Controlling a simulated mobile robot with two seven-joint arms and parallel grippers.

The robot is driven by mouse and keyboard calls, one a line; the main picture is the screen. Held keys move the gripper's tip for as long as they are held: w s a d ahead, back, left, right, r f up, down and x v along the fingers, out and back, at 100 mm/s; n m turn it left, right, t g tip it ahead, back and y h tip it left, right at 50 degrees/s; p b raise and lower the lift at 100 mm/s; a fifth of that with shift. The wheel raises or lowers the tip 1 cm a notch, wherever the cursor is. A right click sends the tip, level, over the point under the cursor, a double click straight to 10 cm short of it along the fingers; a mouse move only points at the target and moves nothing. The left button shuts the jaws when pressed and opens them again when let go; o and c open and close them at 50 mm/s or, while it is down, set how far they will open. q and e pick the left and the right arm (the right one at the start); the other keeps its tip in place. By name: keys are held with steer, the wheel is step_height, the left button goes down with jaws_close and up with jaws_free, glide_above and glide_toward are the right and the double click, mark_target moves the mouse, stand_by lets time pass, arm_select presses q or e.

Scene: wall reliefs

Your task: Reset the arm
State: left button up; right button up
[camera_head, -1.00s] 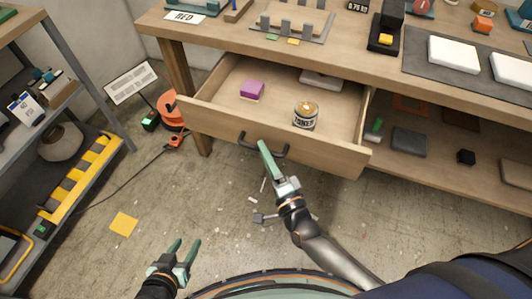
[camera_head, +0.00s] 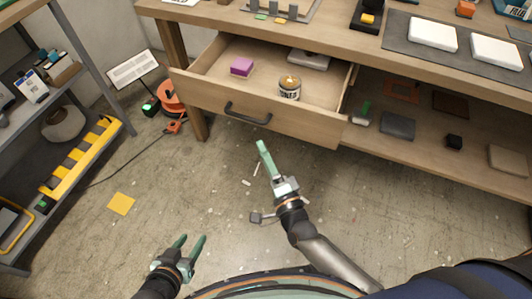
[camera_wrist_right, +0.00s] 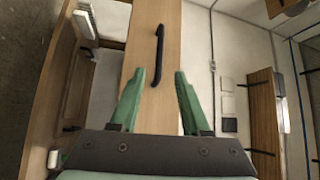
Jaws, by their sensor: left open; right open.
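My right gripper (camera_head: 268,162) is open and empty in the head view, in front of the pulled-out drawer and apart from its black handle (camera_head: 247,112). In the right wrist view, the spread green fingers of this gripper (camera_wrist_right: 160,90) have the black handle (camera_wrist_right: 157,55) ahead of them, with nothing between them. My left gripper (camera_head: 190,245) is open and empty, low over the floor at the bottom of the head view. The open wooden drawer (camera_head: 300,127) holds a purple block (camera_head: 241,66), a labelled can (camera_head: 289,88) and a pale flat item (camera_head: 309,58).
The workbench (camera_head: 330,30) stands behind, with a lower shelf (camera_head: 430,150) at right carrying several items. A grey shelf unit (camera_head: 105,75) is at left. A yellow square (camera_head: 121,204) lies on the floor. The floor in front of the drawer is mostly clear.

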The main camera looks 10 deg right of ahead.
arm_select(q)
steer(key=shift+s+d, duration=0.1)
steer(key=shift+s, duration=0.3)
arm_select(e)
steer(key=shift+s, duration=0.3)
arm_select(q)
steer(key=shift+s+f, duration=0.1)
